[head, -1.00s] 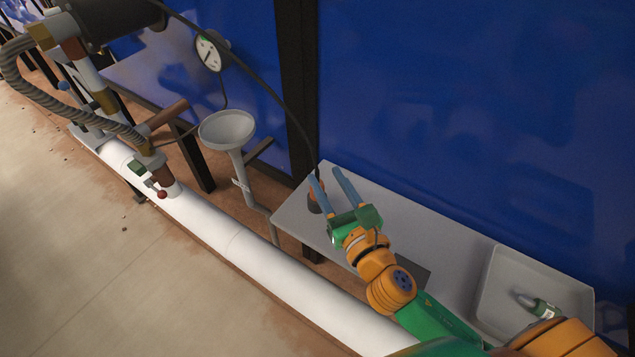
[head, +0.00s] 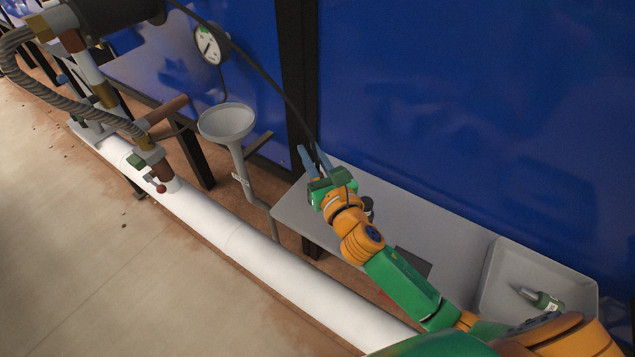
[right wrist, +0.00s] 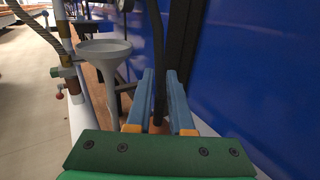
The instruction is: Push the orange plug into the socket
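My right gripper (head: 312,155) is above the left end of the grey bench, and its two blue fingers stand apart. In the right wrist view, a dark cable (right wrist: 159,70) runs down between the fingers (right wrist: 162,95), with a gap showing beside it. In the head view the cable (head: 283,93) comes down from the upper left to the fingers. The orange plug is hidden behind my gripper in the head view and cannot be made out clearly in the wrist view. I cannot pick out the socket with certainty. My left gripper is not in view.
A small dark round part (head: 367,206) stands on the grey bench (head: 430,230) beside my right wrist. A grey tray (head: 490,280) at the right holds a green-and-grey tube (head: 541,299). A grey funnel (head: 227,122), a gauge (head: 209,45) and a white pipe (head: 270,265) are at the left.

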